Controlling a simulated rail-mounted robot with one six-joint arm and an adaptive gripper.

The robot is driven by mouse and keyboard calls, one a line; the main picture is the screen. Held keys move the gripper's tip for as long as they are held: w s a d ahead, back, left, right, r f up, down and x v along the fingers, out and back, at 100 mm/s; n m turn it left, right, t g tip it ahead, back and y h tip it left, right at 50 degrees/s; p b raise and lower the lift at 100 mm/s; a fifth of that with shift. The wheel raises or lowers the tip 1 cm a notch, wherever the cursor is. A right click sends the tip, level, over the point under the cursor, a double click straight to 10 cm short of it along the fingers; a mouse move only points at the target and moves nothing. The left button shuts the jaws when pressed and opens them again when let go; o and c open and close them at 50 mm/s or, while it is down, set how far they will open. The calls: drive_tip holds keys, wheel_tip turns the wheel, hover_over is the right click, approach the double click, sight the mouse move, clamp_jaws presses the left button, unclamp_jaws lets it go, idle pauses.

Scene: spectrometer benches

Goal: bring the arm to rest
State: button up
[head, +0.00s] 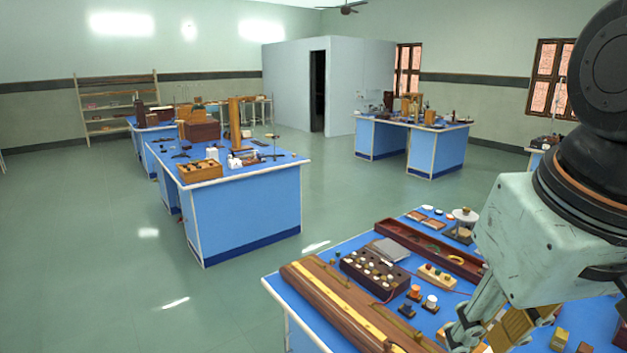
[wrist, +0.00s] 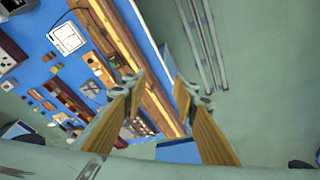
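My gripper (head: 495,335) shows at the lower right of the head view, over the near blue bench (head: 300,313). Its lower end is partly cut off by the frame. In the wrist view my gripper (wrist: 160,85) has its two yellow-padded fingers apart, with nothing between them. Beyond the gap lie the edge of a blue bench and green floor. I cannot tell the height of the fingers above the bench.
The near bench holds a long wooden rail with a yellow scale (head: 340,300), a dark resistance box (head: 375,273), a long wooden tray (head: 430,248) and small parts. Another blue bench (head: 245,215) stands at left, one more (head: 437,152) behind. Green floor between is clear.

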drive_tip(key=shift+m+t, duration=0.3)
drive_tip(key=shift+m, duration=0.1)
drive_tip(key=shift+s, duration=2.8)
drive_tip(key=shift+o, duration=0.5)
drive_tip(key=shift+w, duration=0.1)
idle(1.5)
